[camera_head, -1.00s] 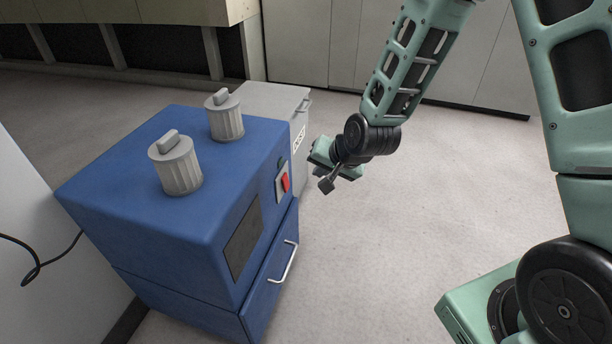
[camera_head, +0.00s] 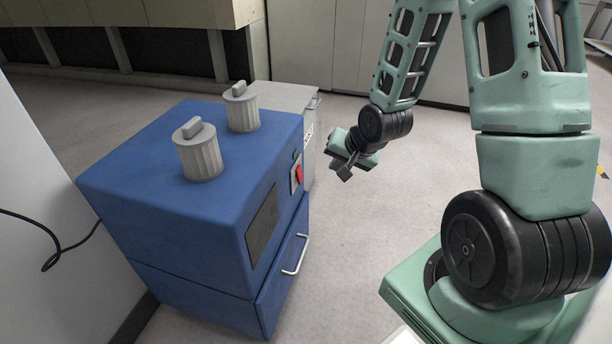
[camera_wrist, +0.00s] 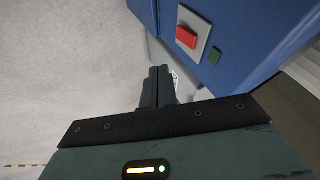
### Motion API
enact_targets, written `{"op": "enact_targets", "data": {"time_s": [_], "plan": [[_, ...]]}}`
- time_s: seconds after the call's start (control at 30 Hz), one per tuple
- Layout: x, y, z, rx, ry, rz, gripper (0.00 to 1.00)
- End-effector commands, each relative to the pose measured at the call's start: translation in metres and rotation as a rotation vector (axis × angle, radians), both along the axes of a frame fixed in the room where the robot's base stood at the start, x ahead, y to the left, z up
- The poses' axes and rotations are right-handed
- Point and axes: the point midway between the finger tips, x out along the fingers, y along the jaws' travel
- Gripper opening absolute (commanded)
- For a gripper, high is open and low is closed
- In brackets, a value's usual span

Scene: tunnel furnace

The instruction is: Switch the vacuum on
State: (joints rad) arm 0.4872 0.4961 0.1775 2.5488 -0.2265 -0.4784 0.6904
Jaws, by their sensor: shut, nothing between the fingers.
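The vacuum is a blue box-shaped cabinet (camera_head: 150,190) at the left in the head view. Its side panel carries a grey plate with a red switch (camera_head: 299,173), which also shows in the wrist view (camera_wrist: 187,38) at the top. A small green button (camera_wrist: 215,55) sits beside the plate in the wrist view. My gripper (camera_head: 337,160) is to the right of the switch in the head view, apart from the cabinet. Its fingers (camera_wrist: 158,85) are shut and empty, pointing past the panel in the wrist view. I cannot tell the switch's on or off state.
Two grey ribbed canisters, a nearer one (camera_head: 198,155) and a farther one (camera_head: 242,110), stand on the cabinet top. A silver handle (camera_head: 297,255) juts from its lower front. A grey cabinet (camera_head: 285,98) stands behind it.

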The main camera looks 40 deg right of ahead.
Motion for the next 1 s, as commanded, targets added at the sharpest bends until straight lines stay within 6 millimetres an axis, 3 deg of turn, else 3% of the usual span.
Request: {"op": "enact_targets", "data": {"time_s": [0.17, 0.63, 0.8, 1.0], "plan": [[0.007, 0.0, -0.013, 0.001, 0.001, 0.002, 0.0], [0.058, 0.0, -0.09, 0.0, 0.001, 0.001, 0.0], [0.078, 0.016, -0.089, -0.001, -0.002, 0.003, 0.0], [0.087, 0.023, -0.089, -0.001, -0.001, 0.0, 0.0]]}}
